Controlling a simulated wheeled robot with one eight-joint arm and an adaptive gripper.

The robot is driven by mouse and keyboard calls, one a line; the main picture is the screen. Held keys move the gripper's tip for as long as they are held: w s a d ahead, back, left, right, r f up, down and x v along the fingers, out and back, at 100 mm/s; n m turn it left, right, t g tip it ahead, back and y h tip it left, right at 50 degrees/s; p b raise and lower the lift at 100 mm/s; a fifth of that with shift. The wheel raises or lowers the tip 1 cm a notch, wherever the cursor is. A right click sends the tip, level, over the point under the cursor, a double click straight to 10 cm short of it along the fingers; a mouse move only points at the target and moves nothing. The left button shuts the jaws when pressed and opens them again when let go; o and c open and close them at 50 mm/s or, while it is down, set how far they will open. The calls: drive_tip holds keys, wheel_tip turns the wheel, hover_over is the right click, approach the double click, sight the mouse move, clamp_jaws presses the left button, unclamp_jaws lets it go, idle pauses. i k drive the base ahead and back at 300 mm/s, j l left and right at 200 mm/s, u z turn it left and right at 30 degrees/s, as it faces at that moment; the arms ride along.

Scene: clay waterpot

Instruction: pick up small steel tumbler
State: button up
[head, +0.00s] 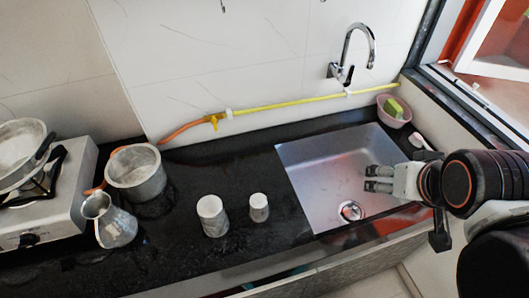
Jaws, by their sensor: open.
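The small steel tumbler (259,208) stands upright on the black counter, just left of the sink. It is the smaller of two pale grey cylinders. A larger tumbler (212,216) stands a short way to its left, with a gap between them. My gripper (369,178) shows over the sink, well to the right of the small tumbler. Its fingers point left and are apart, with nothing between them. It touches neither tumbler.
The steel sink (312,167) has a tap (352,50) behind it. A metal pot (135,174) and a metal jug (110,222) stand left, near the stove (55,215). A pink bowl (394,116) sits at the sink's back right. The counter around the tumblers is mostly clear.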

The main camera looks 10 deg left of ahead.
sight(259, 210)
drive_tip(key=u, duration=1.15)
drive_tip(key=j+z, duration=0.2)
drive_tip(key=z, duration=0.25)
drive_tip(key=j+z, duration=0.2)
drive_tip(key=z, duration=0.2)
drive_tip(key=j+z, duration=0.2)
drive_tip(key=z, duration=0.25)
drive_tip(key=k+j+z, duration=0.1)
drive_tip(key=j, duration=0.35)
drive_tip(key=k+j+z, duration=0.1)
drive_tip(key=k+j, duration=0.2)
drive_tip(key=k+j+z, duration=0.15)
drive_tip(key=j, duration=0.4)
drive_tip(key=k+j+z, duration=0.1)
drive_tip(key=k+j, duration=0.2)
